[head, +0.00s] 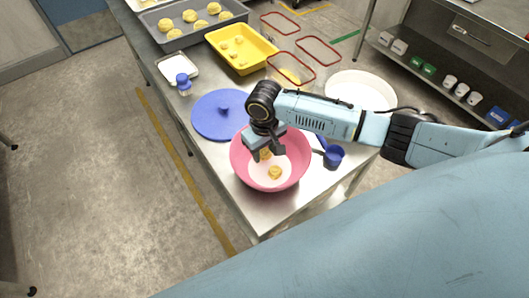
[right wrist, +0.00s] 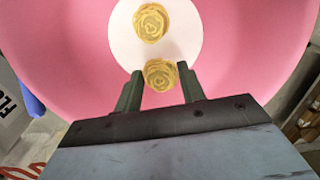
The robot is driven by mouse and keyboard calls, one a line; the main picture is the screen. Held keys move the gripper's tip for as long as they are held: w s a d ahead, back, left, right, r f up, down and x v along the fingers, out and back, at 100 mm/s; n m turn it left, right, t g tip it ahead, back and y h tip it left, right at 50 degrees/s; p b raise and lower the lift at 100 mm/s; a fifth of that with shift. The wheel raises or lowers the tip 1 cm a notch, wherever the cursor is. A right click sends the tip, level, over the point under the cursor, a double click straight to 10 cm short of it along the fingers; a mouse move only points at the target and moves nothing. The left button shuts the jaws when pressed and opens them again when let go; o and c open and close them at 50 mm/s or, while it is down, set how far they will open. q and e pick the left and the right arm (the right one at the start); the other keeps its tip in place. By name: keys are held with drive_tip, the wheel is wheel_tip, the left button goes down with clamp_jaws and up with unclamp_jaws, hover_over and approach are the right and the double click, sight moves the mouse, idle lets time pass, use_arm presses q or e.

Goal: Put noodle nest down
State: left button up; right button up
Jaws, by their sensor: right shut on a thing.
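My right gripper (head: 267,150) is over the inside of a pink bowl (head: 242,170) near the table's near corner. It is shut on a yellow noodle nest (head: 265,155), which also shows between the fingertips in the right wrist view (right wrist: 160,74). Another noodle nest (head: 274,172) lies on the white round bottom of the bowl; in the right wrist view it (right wrist: 152,22) is just beyond the held one. I cannot tell whether the held nest touches the bowl's bottom. My left gripper is not in view.
A blue lid (head: 205,118) lies left of the bowl and a blue cup (head: 334,157) right.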

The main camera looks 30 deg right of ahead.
drive_tip(key=shift+f, duration=0.7)
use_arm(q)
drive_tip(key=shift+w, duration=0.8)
use_arm(e)
drive_tip(key=shift+f, duration=0.1)
drive_tip(key=shift+f, duration=0.5)
drive_tip(key=o, duration=0.9)
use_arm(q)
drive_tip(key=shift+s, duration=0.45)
use_arm(e)
drive_tip(key=shift+o, duration=0.2)
drive_tip(key=shift+r, duration=0.1)
